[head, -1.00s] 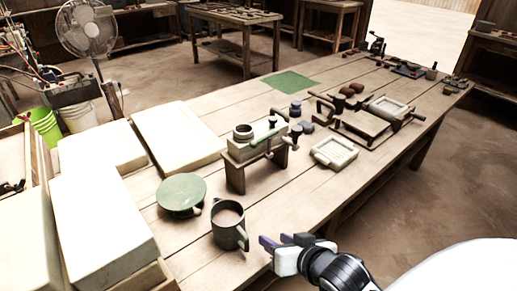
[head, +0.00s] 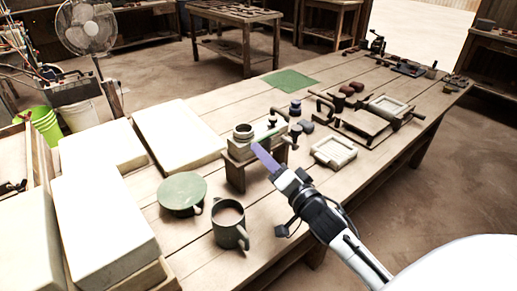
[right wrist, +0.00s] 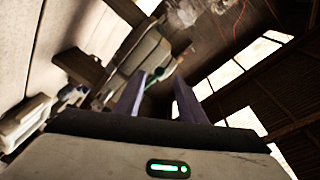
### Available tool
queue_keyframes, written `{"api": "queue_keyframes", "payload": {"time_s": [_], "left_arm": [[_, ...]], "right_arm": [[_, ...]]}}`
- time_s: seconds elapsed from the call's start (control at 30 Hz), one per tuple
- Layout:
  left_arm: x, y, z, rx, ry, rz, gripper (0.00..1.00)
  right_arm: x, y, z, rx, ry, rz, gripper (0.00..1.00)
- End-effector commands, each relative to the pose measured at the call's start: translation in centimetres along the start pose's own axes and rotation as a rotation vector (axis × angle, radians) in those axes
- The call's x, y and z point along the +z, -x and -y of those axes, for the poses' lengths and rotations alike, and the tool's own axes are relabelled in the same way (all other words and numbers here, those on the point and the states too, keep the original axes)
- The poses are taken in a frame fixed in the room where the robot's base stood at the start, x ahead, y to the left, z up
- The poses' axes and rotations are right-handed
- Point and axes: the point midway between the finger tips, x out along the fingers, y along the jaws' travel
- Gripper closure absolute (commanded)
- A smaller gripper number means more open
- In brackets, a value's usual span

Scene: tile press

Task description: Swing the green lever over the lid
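The green lever (head: 268,132) is on top of a small pale press (head: 238,150) on a wooden stand, near the middle of the bench. I cannot make out which part is the lid. My right gripper (head: 262,156) has purple fingers, at the near side of the press, just in front of the lever. In the right wrist view the two fingers (right wrist: 158,100) are apart, with a green rod end (right wrist: 158,74) showing beyond and between them. I cannot tell whether they touch it. My left gripper is not in view.
A dark mug (head: 229,222) and a round green-topped thing (head: 182,192) stand at the near left of the press. A pale tile frame (head: 333,151) and a larger wooden press (head: 358,122) lie to the right. Pale slabs (head: 178,135) cover the left.

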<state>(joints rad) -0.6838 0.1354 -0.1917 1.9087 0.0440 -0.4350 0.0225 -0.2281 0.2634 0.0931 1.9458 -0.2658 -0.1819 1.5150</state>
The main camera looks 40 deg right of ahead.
Motion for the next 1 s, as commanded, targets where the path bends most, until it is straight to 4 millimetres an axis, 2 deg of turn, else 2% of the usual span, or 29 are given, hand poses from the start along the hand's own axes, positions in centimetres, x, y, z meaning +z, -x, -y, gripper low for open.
{"api": "queue_keyframes", "payload": {"time_s": [0.03, 0.2, 0.57, 0.6, 0.67, 0.8, 1.0], "left_arm": [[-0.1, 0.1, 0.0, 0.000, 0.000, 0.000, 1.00], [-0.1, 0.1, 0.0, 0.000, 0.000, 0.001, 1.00], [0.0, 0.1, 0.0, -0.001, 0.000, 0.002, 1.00], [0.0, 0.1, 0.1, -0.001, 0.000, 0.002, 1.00], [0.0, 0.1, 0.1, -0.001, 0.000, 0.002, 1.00], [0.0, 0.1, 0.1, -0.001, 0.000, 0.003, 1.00], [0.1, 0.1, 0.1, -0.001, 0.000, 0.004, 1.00]], "right_arm": [[-0.1, -0.9, 0.1, -0.001, 0.002, -0.002, 0.64], [0.0, -2.9, 0.0, 0.001, 0.002, 0.000, 0.64], [0.0, -3.6, -0.1, 0.003, 0.002, 0.001, 0.64], [0.0, -3.6, -0.1, 0.002, 0.002, 0.001, 0.65], [0.0, -3.6, -0.1, 0.002, 0.002, 0.001, 0.75], [0.0, -3.6, 0.0, 0.002, 0.002, 0.000, 0.99], [0.0, -3.6, 0.0, 0.001, 0.003, 0.001, 1.00]]}}
